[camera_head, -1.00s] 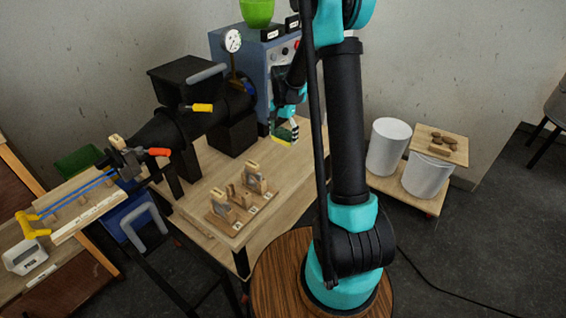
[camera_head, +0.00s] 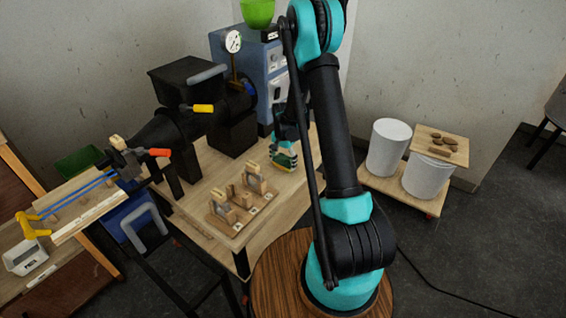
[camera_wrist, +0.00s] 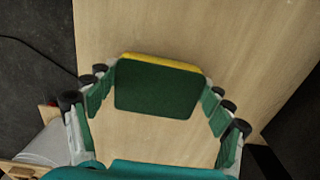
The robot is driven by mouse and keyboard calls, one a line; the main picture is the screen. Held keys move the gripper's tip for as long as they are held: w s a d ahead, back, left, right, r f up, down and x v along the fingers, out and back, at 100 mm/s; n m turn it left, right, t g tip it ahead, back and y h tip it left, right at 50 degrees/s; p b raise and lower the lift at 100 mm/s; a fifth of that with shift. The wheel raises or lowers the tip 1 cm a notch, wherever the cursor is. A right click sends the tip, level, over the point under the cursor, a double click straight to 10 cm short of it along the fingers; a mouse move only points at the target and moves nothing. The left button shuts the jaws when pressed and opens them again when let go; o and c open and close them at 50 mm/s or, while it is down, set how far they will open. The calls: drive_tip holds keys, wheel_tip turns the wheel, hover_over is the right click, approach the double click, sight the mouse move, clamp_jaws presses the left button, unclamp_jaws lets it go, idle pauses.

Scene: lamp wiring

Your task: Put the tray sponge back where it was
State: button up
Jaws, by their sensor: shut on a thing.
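The sponge (camera_wrist: 155,90) has a dark green face and a yellow layer along its far edge in the wrist view. My gripper (camera_wrist: 160,87) has its green-padded fingers on both sides of it and is shut on it. In the head view my gripper (camera_head: 284,152) is low over the right part of the wooden bench (camera_head: 222,172), with the sponge (camera_head: 285,162) at its tips. I cannot tell whether the sponge touches the bench top.
A wooden holder board (camera_head: 238,214) with upright fixtures stands at the bench's front. A blue machine (camera_head: 243,62) and a black barrel assembly (camera_head: 232,128) stand behind and left. White bins (camera_head: 388,146) stand on the right. Bare bench top surrounds the sponge.

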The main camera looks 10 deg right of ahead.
sight(283, 162)
drive_tip(key=o, duration=1.2)
drive_tip(key=shift+f, duration=0.1)
wheel_tip(283, 162, up, 12)
drive_tip(key=s+d+r+n+t, duration=0.1)
drive_tip(key=s+d+r+n, duration=0.1)
drive_tip(key=s+r, duration=0.35)
drive_tip(key=s+d+r+n+t, duration=0.1)
drive_tip(key=s+r+n, duration=0.1)
drive_tip(key=s, duration=0.6)
drive_tip(key=shift+s+d+f+n+t, duration=0.35)
drive_tip(key=shift+s+n, duration=0.5)
drive_tip(key=shift+s, duration=1.75)
drive_tip(key=shift+s+d+f+n+t, duration=0.3)
drive_tip(key=shift+s+n, duration=0.5)
drive_tip(key=shift+s, duration=1.8)
drive_tip(key=shift+s+d+f+n+t, duration=0.3)
drive_tip(key=shift+s+n, duration=0.55)
drive_tip(key=shift+s, duration=1.75)
drive_tip(key=shift+r, duration=0.1)
